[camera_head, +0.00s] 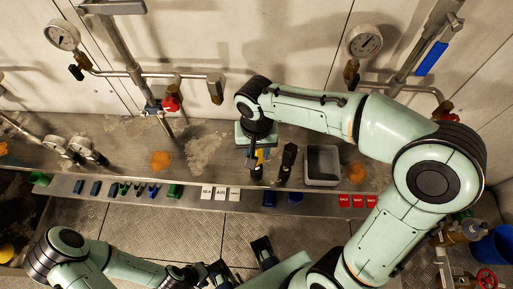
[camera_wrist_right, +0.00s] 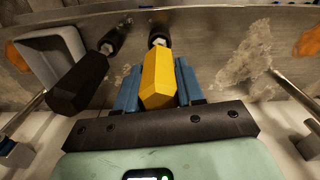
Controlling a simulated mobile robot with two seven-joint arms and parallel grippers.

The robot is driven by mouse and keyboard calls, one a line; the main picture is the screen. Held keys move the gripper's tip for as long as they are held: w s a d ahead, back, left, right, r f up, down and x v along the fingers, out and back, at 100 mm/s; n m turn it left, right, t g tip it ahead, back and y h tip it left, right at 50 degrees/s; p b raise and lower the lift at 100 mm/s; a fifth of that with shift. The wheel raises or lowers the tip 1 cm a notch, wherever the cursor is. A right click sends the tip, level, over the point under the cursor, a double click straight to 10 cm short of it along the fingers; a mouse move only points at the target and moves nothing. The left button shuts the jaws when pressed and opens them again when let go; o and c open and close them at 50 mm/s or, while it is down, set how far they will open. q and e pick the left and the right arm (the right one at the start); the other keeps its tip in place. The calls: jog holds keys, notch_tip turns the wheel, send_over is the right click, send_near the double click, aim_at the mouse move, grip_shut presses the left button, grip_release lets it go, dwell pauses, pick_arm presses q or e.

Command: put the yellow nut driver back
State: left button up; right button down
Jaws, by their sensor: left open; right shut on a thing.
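The yellow nut driver (camera_head: 260,155) is in my right gripper (camera_head: 257,161) over the back ledge. In the right wrist view its yellow handle (camera_wrist_right: 158,78) lies between the blue fingers of my right gripper (camera_wrist_right: 160,92), which is shut on it. Its far end meets a dark round piece; I cannot tell whether it is seated in a holder. A black-handled driver (camera_head: 287,158) stands beside it to the right, and it also shows in the right wrist view (camera_wrist_right: 80,85). My left gripper (camera_head: 240,266) is open and empty, low in front of the ledge.
A grey bin (camera_head: 322,165) stands right of the black driver. Small clips and white labels (camera_head: 220,193) and red tags (camera_head: 358,200) line the front rail. Gauges and pipes (camera_head: 150,75) rise behind. The ledge left of my right gripper is mostly clear.

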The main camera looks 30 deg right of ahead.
jog(key=shift+f, duration=0.2)
jog(key=c, duration=0.7)
grip_release()
jog(key=shift+r, duration=0.1)
notch_tip(320, 180, up, 12)
jog(key=shift+r+p, duration=0.15)
jog(key=shift+p, duration=0.95)
